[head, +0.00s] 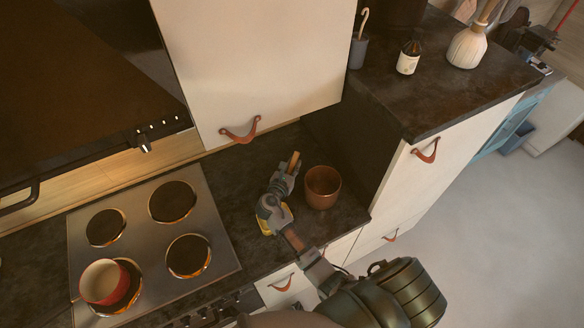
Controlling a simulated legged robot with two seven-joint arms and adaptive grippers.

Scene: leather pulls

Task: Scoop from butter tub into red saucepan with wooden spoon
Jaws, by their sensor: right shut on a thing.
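The red saucepan (122,293), pale inside, sits on the front-left burner of the hob at the lower left. My right gripper (284,180) reaches over the dark counter right of the hob and is shut on the wooden spoon (294,160). A short length of its handle sticks up past the fingers; the spoon's lower end is hidden. The yellow butter tub (264,228) shows just under and beside my gripper, mostly covered by it. I cannot tell whether the spoon touches the tub. My left gripper is not in view.
A brown pot (322,188) stands close to the right of my gripper. The hob (222,235) has several burners. A white cupboard (255,60) with a leather pull hangs above the counter.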

